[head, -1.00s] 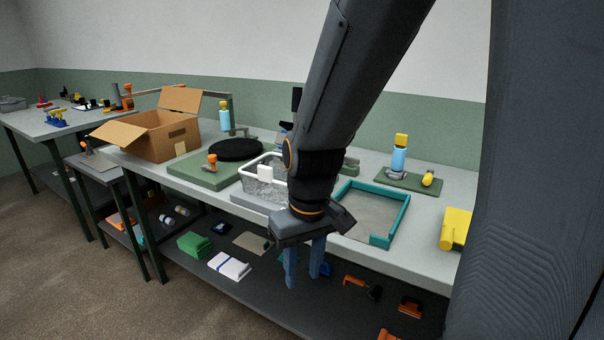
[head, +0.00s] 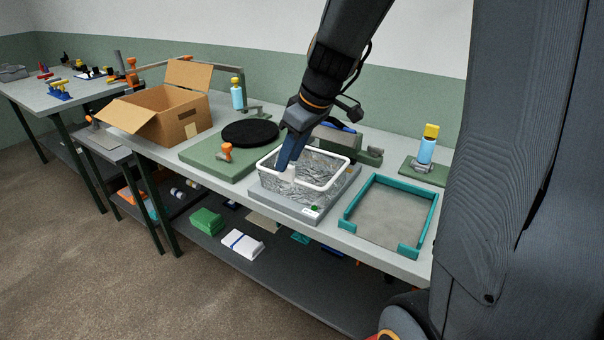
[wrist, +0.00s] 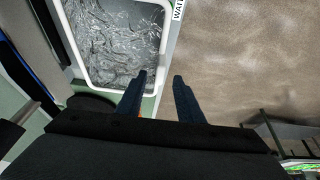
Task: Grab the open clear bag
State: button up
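The open clear bag (head: 330,165) is a crinkled, see-through container with a thick white rim and a white tab on its near left side. It stands on a grey scale (head: 318,206) on the bench. In the wrist view, the bag (wrist: 115,35) fills the upper left. My gripper (head: 284,165) points down at the near left side of the bag, by the tab. In the wrist view, my gripper (wrist: 159,76) is open with a clear gap. The rim's edge shows between the fingers, one over the bag side and one outside. I cannot tell whether they touch it.
A teal frame (head: 351,205) lies right of the scale. A green board (head: 200,155) with a black disc (head: 250,132) is left of it. A cardboard box (head: 160,118) stands farther left. A grey-green device (head: 350,142) is behind the bag. A lower shelf holds folded cloths.

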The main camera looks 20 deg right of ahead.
jog(key=shift+p+x, duration=0.45)
jog(key=shift+x, duration=1.6)
jog(key=shift+s+d, duration=0.1)
grip_shut()
